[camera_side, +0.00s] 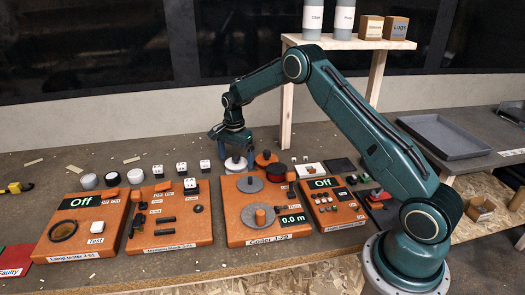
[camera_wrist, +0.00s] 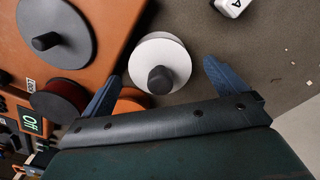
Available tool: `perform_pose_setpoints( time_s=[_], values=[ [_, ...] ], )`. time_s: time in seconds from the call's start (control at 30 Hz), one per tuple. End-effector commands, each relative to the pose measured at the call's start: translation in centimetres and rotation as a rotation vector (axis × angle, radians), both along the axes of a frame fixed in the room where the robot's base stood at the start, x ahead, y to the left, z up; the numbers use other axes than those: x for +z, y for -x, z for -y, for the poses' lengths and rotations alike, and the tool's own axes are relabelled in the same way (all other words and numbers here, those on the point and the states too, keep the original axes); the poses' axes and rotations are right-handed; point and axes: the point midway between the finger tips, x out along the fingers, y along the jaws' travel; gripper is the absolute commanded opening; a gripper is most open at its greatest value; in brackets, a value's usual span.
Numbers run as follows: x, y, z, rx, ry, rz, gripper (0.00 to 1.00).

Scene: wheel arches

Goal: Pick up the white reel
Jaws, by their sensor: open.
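The white reel (camera_side: 236,165) stands on the bench just behind the orange coiler box (camera_side: 232,210). In the wrist view the white reel (camera_wrist: 171,47) is a white disc with a dark knob (camera_wrist: 160,80) at its middle. My gripper (camera_side: 233,149) is over the reel, pointing down. In the wrist view its blue fingers are spread apart, one on each side of the reel, with my gripper (camera_wrist: 162,70) empty between them. I cannot tell how far the fingertips are above the reel.
An orange reel (camera_side: 266,158) and a dark red reel (camera_side: 277,172) stand close to the right of the white one. Several white cubes (camera_side: 205,166) lie to the left. A lamp tester (camera_side: 80,228) and another orange box (camera_side: 165,216) sit further left. A wooden shelf (camera_side: 340,42) rises behind.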

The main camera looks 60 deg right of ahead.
Motion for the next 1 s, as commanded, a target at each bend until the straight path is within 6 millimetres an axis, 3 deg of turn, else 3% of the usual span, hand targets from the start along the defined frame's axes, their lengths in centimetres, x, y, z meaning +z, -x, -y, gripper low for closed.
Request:
perform_pose_setpoints(
  time_s=[0.53,0.8,1.0],
  values=[
    [-0.28,0.0,-0.01,0.0,0.0,0.0,0.97],
    [-0.27,0.0,-0.01,0.0,0.0,0.0,0.49],
    [-0.26,0.0,0.0,0.0,0.0,0.0,0.49]
  ],
)
